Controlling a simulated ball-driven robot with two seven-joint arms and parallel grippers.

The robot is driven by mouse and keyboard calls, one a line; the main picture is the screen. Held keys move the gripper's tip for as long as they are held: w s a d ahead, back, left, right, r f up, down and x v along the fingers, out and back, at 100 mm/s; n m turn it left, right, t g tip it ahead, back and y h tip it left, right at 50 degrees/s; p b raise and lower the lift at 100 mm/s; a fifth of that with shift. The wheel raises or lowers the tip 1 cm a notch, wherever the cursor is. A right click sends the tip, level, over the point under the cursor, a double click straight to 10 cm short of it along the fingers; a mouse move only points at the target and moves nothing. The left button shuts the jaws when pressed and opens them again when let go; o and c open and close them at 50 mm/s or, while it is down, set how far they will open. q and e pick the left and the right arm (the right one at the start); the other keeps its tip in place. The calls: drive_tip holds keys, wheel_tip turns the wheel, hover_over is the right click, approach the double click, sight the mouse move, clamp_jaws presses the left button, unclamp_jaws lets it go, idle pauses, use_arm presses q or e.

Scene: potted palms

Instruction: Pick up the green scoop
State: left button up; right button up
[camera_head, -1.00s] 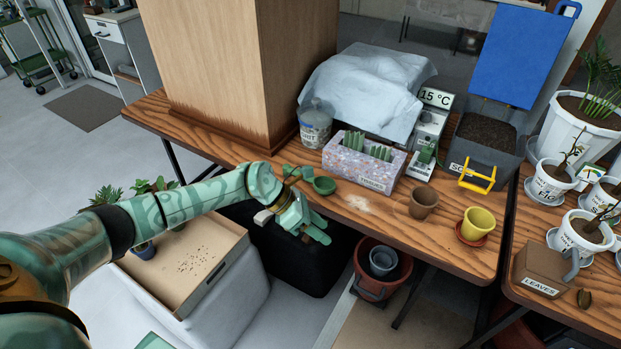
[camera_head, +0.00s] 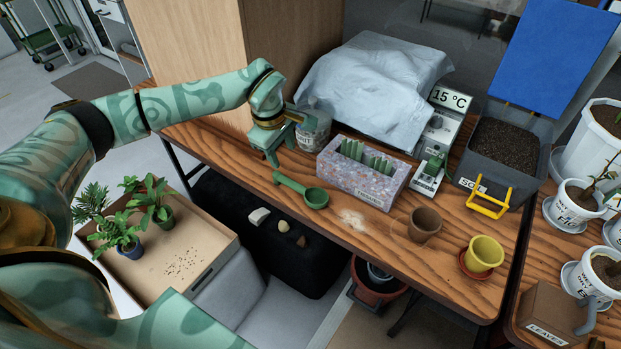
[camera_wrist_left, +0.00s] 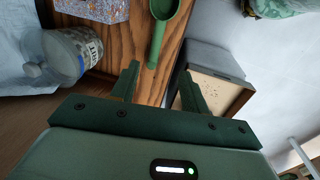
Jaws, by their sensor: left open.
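The green scoop (camera_head: 316,198) lies on the wooden table near its front edge. Its bowl is to the right and its handle points left toward my left gripper. My left gripper (camera_head: 283,157) is open and empty above the table, close to the handle's end. In the left wrist view the scoop (camera_wrist_left: 157,42) is ahead of the open fingers (camera_wrist_left: 160,74), with its handle end roughly in line with the gap between them. The handle appears apart from both fingers. My right gripper is not in view.
A labelled jar (camera_head: 311,131) stands just behind my left gripper. A brown pot (camera_head: 423,224) and a yellow pot (camera_head: 484,253) stand to the right. A wooden tray (camera_head: 205,278) with plants is below left.

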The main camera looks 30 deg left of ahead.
use_arm(q)
drive_tip(key=b, duration=0.3)
hover_over(295, 184)
drive_tip(key=s, duration=0.2)
drive_tip(key=f, duration=1)
drive_tip(key=shift+w+a+f, duration=0.1)
drive_tip(key=shift+w+a, duration=0.05)
drive_tip(key=shift+w, duration=0.1)
drive_tip(key=shift+w+f, duration=0.1)
drive_tip(key=shift+f, duration=0.4)
drive_tip(key=f+b, duration=0.1)
drive_tip(key=f, duration=0.1)
drive_tip(key=w+f+b, duration=0.1)
drive_tip(key=f, duration=0.1)
drive_tip(key=shift+w+f, duration=0.15)
drive_tip(key=shift+f, duration=0.2)
drive_tip(key=shift+r, duration=0.1)
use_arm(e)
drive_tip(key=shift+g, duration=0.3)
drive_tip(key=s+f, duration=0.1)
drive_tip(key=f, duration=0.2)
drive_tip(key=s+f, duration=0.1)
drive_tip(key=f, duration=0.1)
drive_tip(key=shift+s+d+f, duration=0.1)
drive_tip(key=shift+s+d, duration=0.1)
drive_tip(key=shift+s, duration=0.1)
use_arm(q)
drive_tip(key=c, duration=1)
